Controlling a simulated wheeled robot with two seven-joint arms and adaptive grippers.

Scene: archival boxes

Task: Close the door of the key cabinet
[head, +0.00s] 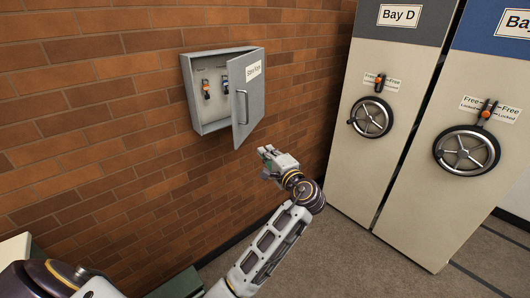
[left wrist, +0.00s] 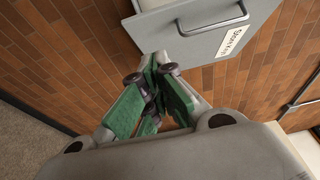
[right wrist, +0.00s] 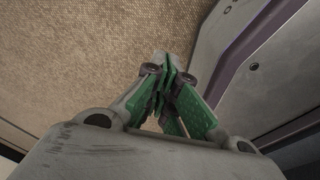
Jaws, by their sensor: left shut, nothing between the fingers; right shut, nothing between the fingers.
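The grey key cabinet (head: 213,120) is mounted on the brick wall in the head view. Its door (head: 250,118) stands ajar, swung out from the right side, with a label and a bar handle (head: 241,106) on its front. Keys with tags (head: 206,88) hang inside. My left gripper (head: 266,150) is shut and empty, just below and right of the door's lower edge in the picture. In the left wrist view the door (left wrist: 190,22) is just beyond the fingertips (left wrist: 156,62); contact cannot be told. My right gripper (right wrist: 164,65) is shut and empty over the floor, away from the cabinet.
Tall beige shelving units stand at right in the head view, with a Bay D sign (head: 399,16) and handwheels (head: 370,118). The carpet floor (head: 345,255) is open in front of them. A pale surface (head: 14,250) shows at lower left.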

